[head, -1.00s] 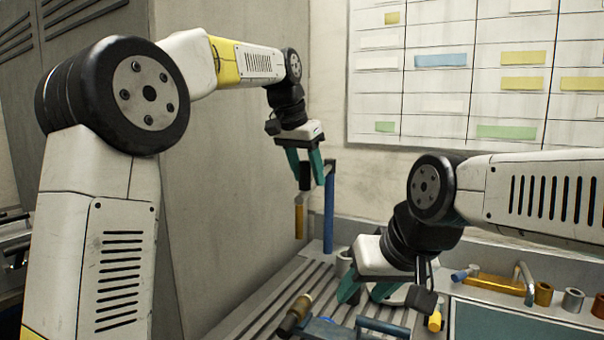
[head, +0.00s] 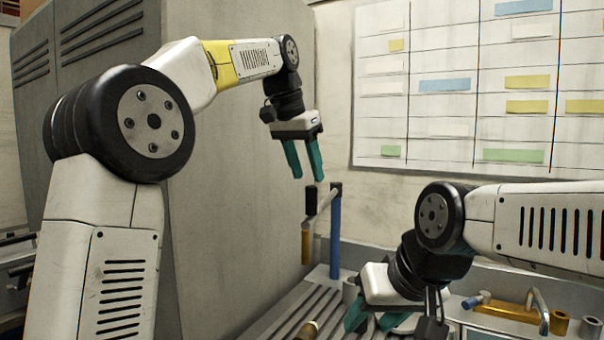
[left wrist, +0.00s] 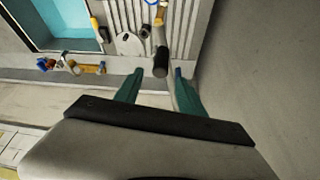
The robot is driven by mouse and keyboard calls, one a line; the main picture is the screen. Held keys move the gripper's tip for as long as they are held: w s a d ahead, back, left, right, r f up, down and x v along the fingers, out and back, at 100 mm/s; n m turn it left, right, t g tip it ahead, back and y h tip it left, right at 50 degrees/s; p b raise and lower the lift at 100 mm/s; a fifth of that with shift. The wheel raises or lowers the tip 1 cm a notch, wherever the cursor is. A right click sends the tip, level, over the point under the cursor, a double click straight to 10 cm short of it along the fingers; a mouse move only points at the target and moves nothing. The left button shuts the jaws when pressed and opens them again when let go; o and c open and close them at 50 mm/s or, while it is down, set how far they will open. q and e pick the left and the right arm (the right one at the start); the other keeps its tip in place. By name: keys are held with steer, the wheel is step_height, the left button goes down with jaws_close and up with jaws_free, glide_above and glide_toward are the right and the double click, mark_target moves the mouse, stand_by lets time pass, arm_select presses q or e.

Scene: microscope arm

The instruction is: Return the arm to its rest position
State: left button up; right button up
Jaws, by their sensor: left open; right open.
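The microscope arm shows in the head view as a blue post (head: 336,236) standing upright, with a black cap (head: 336,187) on top. A short pale link (head: 322,205) slants down-left from the cap to a hanging gold cylinder (head: 306,246). My left gripper (head: 307,180) is open and empty, with its teal fingers pointing down just above and left of the post's top in the picture. In the left wrist view a black rounded end (left wrist: 161,63) shows between my left fingertips (left wrist: 158,71), apparently below them. My right gripper (head: 368,325) is open, low over the bench, partly cut off.
A tall grey cabinet (head: 240,150) stands close left of the post. A wall chart (head: 440,120) hangs behind. The ridged bench (head: 285,310) lies below. A gold piece with a curved handle (head: 510,312) and small cylinders stand at right. A teal tray (left wrist: 65,20) shows in the left wrist view.

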arm_select(q)
steer(key=s+a+f+n+t, duration=0.2)
steer(key=s+a+f+n, duration=0.35)
steer(key=s+a, duration=0.7)
steer(key=s+a+f+n, duration=0.1)
steer(key=s+a+f, duration=0.2)
steer(key=s+f, duration=0.2)
steer(key=s+a+f+n+t+y, duration=0.1)
steer(key=s+a+f, duration=0.3)
steer(key=f, duration=0.6)
steer(key=s+n, duration=0.1)
steer(key=s, duration=0.1)
steer(key=shift+s+a+f, duration=0.2)
steer(key=shift+s+f, duration=0.05)
steer(key=shift+s, duration=0.05)
